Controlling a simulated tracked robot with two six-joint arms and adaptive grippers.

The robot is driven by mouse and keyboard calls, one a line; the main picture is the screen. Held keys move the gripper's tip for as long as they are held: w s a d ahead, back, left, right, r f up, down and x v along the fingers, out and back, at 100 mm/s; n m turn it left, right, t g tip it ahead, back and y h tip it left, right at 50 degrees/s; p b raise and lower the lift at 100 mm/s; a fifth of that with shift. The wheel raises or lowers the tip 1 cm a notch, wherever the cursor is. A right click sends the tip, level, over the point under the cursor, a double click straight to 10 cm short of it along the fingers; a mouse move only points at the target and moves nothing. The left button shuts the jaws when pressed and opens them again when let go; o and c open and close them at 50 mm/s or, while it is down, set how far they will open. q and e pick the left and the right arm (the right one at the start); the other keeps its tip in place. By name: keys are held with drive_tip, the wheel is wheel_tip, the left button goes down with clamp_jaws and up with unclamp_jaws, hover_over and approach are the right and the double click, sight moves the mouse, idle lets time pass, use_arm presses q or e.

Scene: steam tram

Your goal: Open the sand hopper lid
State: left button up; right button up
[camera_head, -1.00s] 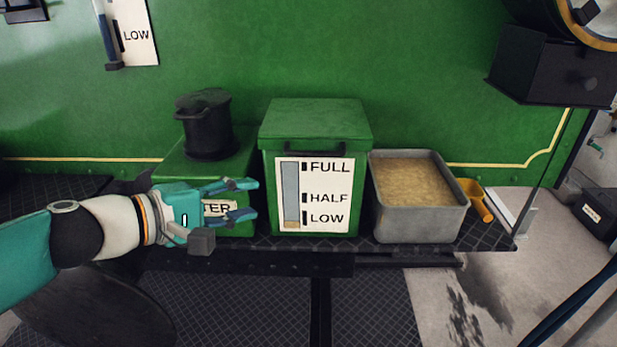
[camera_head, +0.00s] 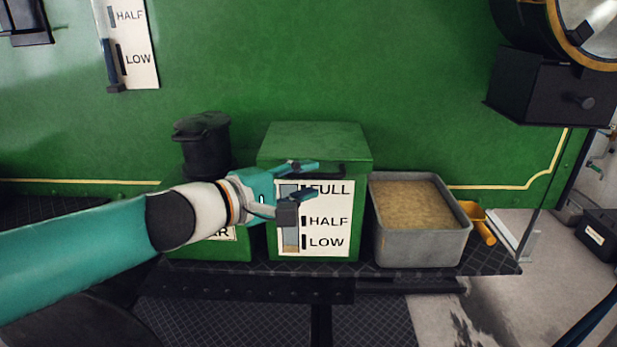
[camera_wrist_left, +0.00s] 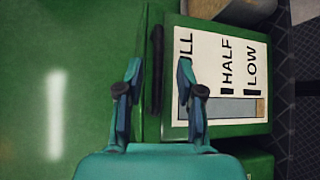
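The sand hopper is a green box (camera_head: 354,222) in the middle of the head view, with a white FULL, HALF, LOW gauge plate on its front. Its green lid (camera_head: 315,142) is closed, with a dark handle bar (camera_head: 350,169) along the front edge. My left gripper (camera_head: 317,180) is open and empty in front of the hopper, just below the lid's front edge. In the left wrist view the dark handle (camera_wrist_left: 157,68) lies between the open fingers (camera_wrist_left: 160,75), farther off; contact cannot be told. My right gripper is not in view.
A grey bin of sand (camera_head: 470,242) stands right of the hopper, with a yellow scoop (camera_head: 482,228) beside it. A green box with a black filler cap (camera_head: 205,145) stands to the left, partly behind my arm. A black box (camera_head: 545,90) hangs at upper right.

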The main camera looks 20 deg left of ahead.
sight(316, 174)
use_arm(q)
drive_tip(key=shift+x, duration=1.5)
drive_tip(key=shift+f, duration=0.1)
clamp_jaws()
